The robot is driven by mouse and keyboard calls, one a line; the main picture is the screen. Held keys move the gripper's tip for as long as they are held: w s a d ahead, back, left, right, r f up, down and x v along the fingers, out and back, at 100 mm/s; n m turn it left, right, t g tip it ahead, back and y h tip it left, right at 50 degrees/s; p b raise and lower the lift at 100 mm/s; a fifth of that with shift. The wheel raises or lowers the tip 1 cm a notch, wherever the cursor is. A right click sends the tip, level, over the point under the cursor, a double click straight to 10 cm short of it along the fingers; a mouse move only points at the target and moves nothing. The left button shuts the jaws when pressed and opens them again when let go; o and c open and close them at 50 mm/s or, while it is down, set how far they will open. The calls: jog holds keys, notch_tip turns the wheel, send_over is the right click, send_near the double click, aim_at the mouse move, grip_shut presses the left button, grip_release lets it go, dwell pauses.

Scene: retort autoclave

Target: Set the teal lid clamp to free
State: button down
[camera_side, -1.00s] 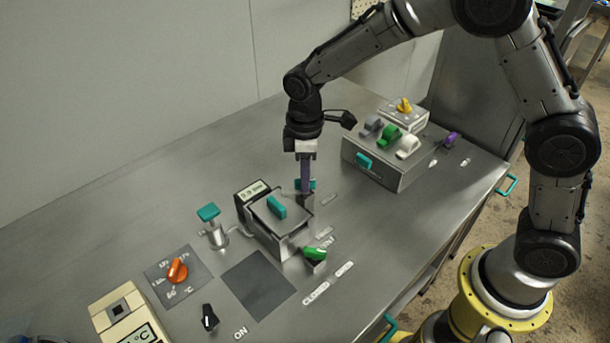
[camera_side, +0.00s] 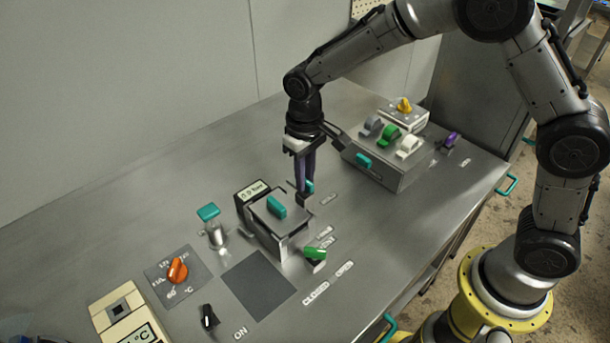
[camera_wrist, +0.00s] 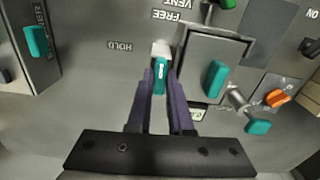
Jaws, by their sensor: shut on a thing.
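The teal lid clamp (camera_wrist: 160,77) is a small teal lever on a pale block beside the grey lidded box (camera_wrist: 212,50). In the side view only a bit of the clamp (camera_side: 310,186) shows behind my fingers. My gripper (camera_wrist: 160,75) has its two purple fingers on either side of the lever and is shut on it. My gripper (camera_side: 305,190) points down in the side view. The FREE label (camera_wrist: 167,16) lies above the pale block in the wrist view, and the HOLD label (camera_wrist: 120,46) lies to its left. The clamp's exact setting is hard to tell.
The box lid has a teal handle (camera_side: 277,206) close to my fingers. A teal-topped post (camera_side: 209,212), a green lever (camera_side: 316,253) and an orange knob (camera_side: 177,270) stand nearby. A raised panel of levers (camera_side: 390,165) stands at the back right.

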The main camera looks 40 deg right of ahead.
jog(key=shift+r+m, duration=0.1)
jog(key=shift+m, duration=0.4)
jog(key=c, duration=0.8)
grip_release()
notch_tip(320, 180, up, 14)
jog(key=shift+f, duration=0.15)
